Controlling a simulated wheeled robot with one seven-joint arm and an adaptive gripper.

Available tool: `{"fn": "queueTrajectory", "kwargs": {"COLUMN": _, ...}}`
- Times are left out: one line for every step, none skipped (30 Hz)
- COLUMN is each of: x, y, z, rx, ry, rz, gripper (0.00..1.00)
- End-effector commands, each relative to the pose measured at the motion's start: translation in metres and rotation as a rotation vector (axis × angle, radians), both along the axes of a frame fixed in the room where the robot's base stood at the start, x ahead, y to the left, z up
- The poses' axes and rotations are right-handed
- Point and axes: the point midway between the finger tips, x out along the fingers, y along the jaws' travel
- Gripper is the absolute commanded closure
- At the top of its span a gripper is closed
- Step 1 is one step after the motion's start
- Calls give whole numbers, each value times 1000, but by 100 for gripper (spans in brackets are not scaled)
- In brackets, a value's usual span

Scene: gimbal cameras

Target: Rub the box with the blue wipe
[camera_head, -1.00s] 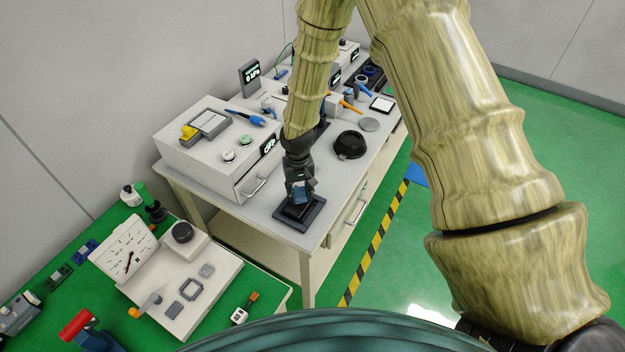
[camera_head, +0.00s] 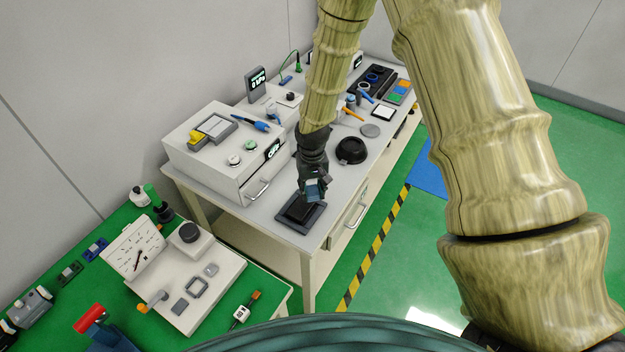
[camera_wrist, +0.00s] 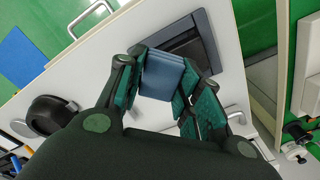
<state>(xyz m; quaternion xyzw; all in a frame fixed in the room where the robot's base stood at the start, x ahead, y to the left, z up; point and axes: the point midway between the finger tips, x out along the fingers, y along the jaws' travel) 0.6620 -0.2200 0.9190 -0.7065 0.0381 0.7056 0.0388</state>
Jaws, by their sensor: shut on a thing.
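My gripper (camera_head: 313,190) is shut on the blue wipe (camera_head: 312,187), a small blue block. The wipe also shows between the green-padded fingers in the wrist view (camera_wrist: 163,76). A black box (camera_head: 298,209) sits in a dark square tray (camera_head: 316,219) at the table's near corner. The gripper and wipe are over the right side of the box. In the wrist view the dark box (camera_wrist: 190,45) lies just beyond the wipe and is partly covered by it. I cannot tell whether the wipe touches the box.
A white drawer unit (camera_head: 215,165) stands left of the box on the grey table. A round black bowl-like part (camera_head: 351,150) stands behind to the right. A table drawer handle (camera_head: 356,214) sticks out at the front. A green bench (camera_head: 130,225) holds several parts at left.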

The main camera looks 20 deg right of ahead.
Motion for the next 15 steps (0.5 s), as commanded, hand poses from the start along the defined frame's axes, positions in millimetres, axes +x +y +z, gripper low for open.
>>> {"fn": "queueTrajectory", "kwargs": {"x": 0, "y": 0, "z": 8, "rx": 0, "ry": 0, "rz": 0, "gripper": 88}}
{"fn": "queueTrajectory", "kwargs": {"x": 0, "y": 0, "z": 11, "rx": 0, "ry": 0, "rz": 0, "gripper": 88}}
{"fn": "queueTrajectory", "kwargs": {"x": 0, "y": 0, "z": 14, "rx": 0, "ry": 0, "rz": 0, "gripper": 88}}
{"fn": "queueTrajectory", "kwargs": {"x": 0, "y": 0, "z": 17, "rx": -1, "ry": 0, "rz": 0, "gripper": 88}}
{"fn": "queueTrajectory", "kwargs": {"x": 0, "y": 0, "z": 19, "rx": -1, "ry": 1, "rz": 0, "gripper": 88}}
{"fn": "queueTrajectory", "kwargs": {"x": 0, "y": 0, "z": 22, "rx": -1, "ry": 1, "rz": 0, "gripper": 88}}
{"fn": "queueTrajectory", "kwargs": {"x": 0, "y": 0, "z": 24, "rx": -1, "ry": 1, "rz": 0, "gripper": 88}}
{"fn": "queueTrajectory", "kwargs": {"x": 0, "y": 0, "z": 25, "rx": -1, "ry": 1, "rz": 0, "gripper": 88}}
{"fn": "queueTrajectory", "kwargs": {"x": 0, "y": 0, "z": 27, "rx": -1, "ry": 1, "rz": 0, "gripper": 88}}
{"fn": "queueTrajectory", "kwargs": {"x": 0, "y": 0, "z": 27, "rx": 0, "ry": 1, "rz": 0, "gripper": 88}}
{"fn": "queueTrajectory", "kwargs": {"x": 0, "y": 0, "z": 27, "rx": 0, "ry": 1, "rz": 0, "gripper": 88}}
{"fn": "queueTrajectory", "kwargs": {"x": 0, "y": 0, "z": 27, "rx": 0, "ry": 1, "rz": 0, "gripper": 88}}
{"fn": "queueTrajectory", "kwargs": {"x": 0, "y": 0, "z": 27, "rx": 0, "ry": 1, "rz": 0, "gripper": 88}}
{"fn": "queueTrajectory", "kwargs": {"x": 0, "y": 0, "z": 27, "rx": 0, "ry": 1, "rz": 0, "gripper": 88}}
{"fn": "queueTrajectory", "kwargs": {"x": 0, "y": 0, "z": 27, "rx": 0, "ry": 1, "rz": 0, "gripper": 88}}
